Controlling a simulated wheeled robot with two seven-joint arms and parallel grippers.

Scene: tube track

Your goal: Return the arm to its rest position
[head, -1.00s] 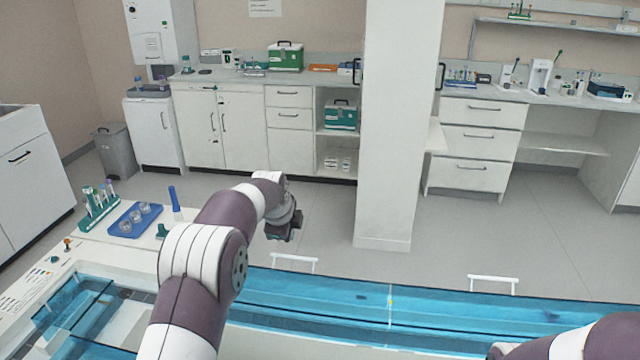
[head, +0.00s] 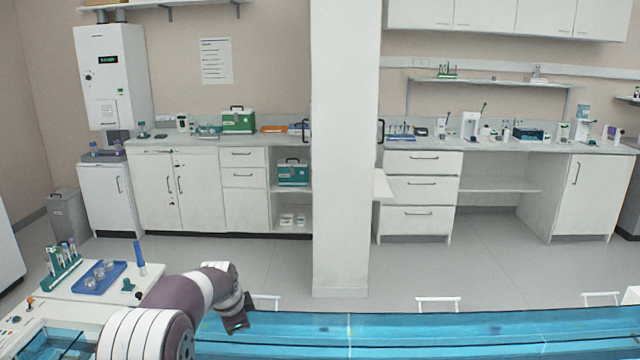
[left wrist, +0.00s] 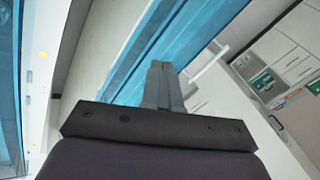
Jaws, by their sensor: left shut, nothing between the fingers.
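My right arm and gripper are outside the head view now.
A white side surface at the lower left holds a green tube rack (head: 62,268) and a blue tray (head: 98,277) with clear cups. White handles (head: 438,304) stand along the cover's far edge. A white pillar (head: 342,150) rises beyond, with open floor around it.

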